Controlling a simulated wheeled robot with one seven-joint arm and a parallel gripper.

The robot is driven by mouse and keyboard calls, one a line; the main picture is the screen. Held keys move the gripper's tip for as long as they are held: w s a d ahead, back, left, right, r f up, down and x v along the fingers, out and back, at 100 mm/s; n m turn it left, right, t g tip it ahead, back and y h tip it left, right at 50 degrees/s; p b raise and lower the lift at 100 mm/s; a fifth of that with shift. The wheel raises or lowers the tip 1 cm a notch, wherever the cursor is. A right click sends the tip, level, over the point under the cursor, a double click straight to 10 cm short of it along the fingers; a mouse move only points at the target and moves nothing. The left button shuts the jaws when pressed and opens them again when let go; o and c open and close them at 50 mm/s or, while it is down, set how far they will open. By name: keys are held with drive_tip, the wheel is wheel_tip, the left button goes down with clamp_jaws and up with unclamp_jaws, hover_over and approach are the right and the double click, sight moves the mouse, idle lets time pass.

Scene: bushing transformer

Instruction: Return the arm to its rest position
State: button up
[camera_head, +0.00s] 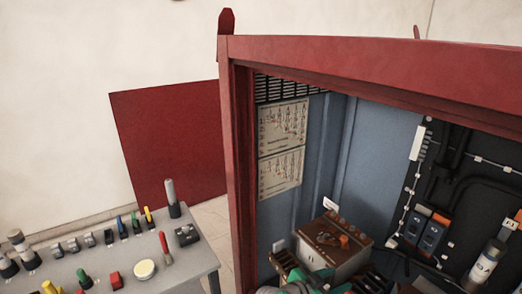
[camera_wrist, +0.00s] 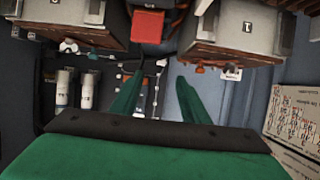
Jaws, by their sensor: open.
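My gripper (camera_wrist: 160,80) shows in the wrist view with its two green fingers apart and nothing between them. Its dark mounting bar and green body fill the bottom of that view. In the camera_head view, a green part of my arm (camera_head: 313,284) shows at the bottom edge, low in front of the open red cabinet (camera_head: 375,62). The fingertips cannot be made out there. In the wrist view the fingers point toward the cabinet's inside, below two grey boxes with brown edges, a left one (camera_wrist: 75,14) and a right one (camera_wrist: 232,28).
A brown-topped box (camera_head: 342,232) stands inside the cabinet beside a black panel (camera_head: 470,200) with breakers and cables. Paper diagrams (camera_head: 282,148) hang on the blue wall. At left, a grey table (camera_head: 190,264) carries several tools and parts. A red panel (camera_head: 170,150) stands behind it.

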drive_tip(key=s+a+f+n+t+y, duration=0.65)
drive_tip(key=s+a+f+n, duration=0.5)
drive_tip(key=s+f, duration=0.55)
drive_tip(key=s+a+r+y, duration=0.1)
drive_tip(key=s+a+r, duration=0.2)
drive_tip(key=s, duration=0.5)
drive_tip(key=s+a+r+t+y, duration=0.1)
drive_tip(key=s+a+r, duration=0.3)
drive_tip(key=s, duration=0.4)
drive_tip(key=s+a+r+y, duration=0.3)
drive_tip(key=s+a, duration=0.1)
drive_tip(key=s, duration=0.4)
drive_tip(key=shift+r+t, duration=0.3)
drive_tip(key=shift+t, duration=0.05)
drive_tip(key=shift+d, duration=0.15)
drive_tip(key=shift+w, duration=0.1)
